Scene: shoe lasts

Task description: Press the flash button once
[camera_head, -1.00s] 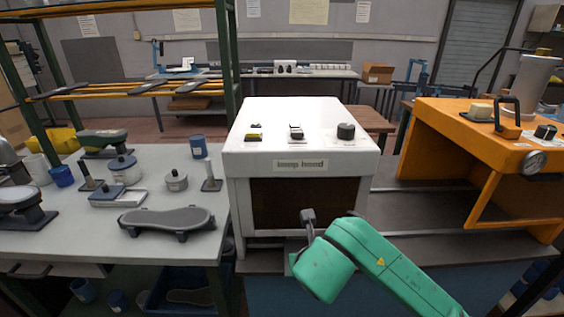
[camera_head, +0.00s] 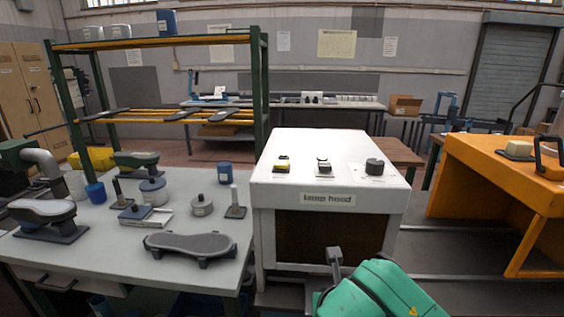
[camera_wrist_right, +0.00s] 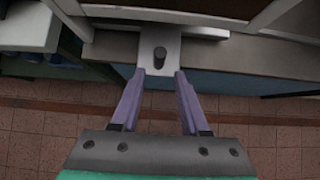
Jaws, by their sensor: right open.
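The white lamp hood (camera_head: 286,192) stands on the bench with a label reading "lamp hood" on its front. My left gripper is out of view.
A left table (camera_head: 100,246) holds a shoe-shaped form on feet (camera_head: 190,244), lidded pots and blue cups. A green-posted rack (camera_head: 262,105) rises behind the hood's left side. An orange machine (camera_head: 490,175) stands at right. Space above the hood's top is clear.

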